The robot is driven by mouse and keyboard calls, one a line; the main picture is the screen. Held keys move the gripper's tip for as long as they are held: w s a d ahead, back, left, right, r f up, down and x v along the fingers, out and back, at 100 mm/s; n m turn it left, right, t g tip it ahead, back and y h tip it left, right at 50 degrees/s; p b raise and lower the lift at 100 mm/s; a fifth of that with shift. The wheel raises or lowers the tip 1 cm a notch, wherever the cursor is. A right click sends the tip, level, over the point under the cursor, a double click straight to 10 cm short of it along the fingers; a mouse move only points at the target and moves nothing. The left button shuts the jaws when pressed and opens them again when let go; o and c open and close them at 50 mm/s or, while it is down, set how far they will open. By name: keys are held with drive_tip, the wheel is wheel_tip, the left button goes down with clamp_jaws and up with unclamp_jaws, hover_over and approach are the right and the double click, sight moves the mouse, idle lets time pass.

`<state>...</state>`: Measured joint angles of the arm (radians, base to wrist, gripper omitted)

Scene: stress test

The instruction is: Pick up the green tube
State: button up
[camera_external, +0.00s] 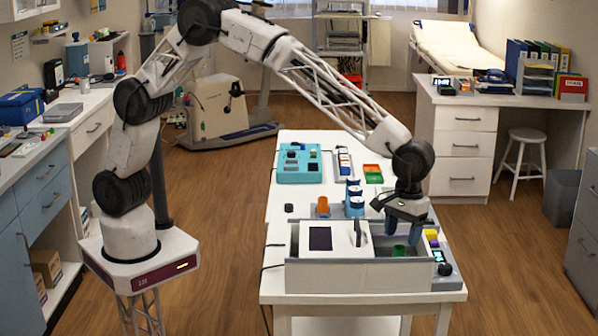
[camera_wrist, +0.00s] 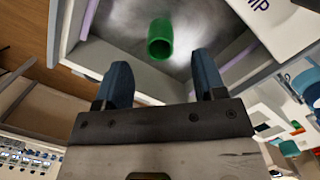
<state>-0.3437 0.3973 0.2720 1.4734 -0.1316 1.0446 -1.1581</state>
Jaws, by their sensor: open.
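The green tube (camera_external: 399,251) is a short, hollow green cylinder. It stands inside the right-hand compartment of a grey open-topped box (camera_external: 340,275) on the white table. In the wrist view the tube (camera_wrist: 160,39) shows its open end, on the grey compartment floor beyond my fingertips. My gripper (camera_external: 408,222) is above that compartment, pointing down, with its fingers near the rim height. In the wrist view my gripper (camera_wrist: 160,75) has two blue fingers spread apart, with nothing between them. The tube is ahead of the gap, apart from both fingers.
The compartment walls stand close around my fingers. A white panel with a dark square (camera_external: 320,238) and an upright handle (camera_external: 358,233) lies left of the compartment. Blue-and-white containers (camera_external: 354,197) and an orange block (camera_external: 322,206) stand behind the box. A device with coloured buttons (camera_external: 432,236) is at right.

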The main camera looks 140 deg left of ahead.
sight(399, 252)
drive_tip(key=shift+f, duration=0.25)
drive_tip(key=shift+d+f, duration=0.2)
drive_tip(key=shift+f, duration=1.1)
drive_tip(key=shift+d+f, duration=0.15)
drive_tip(key=shift+f, duration=1.15)
drive_tip(key=c, duration=1)
drive_tip(key=shift+r, duration=0.1)
wheel_tip(399, 252, up, 10)
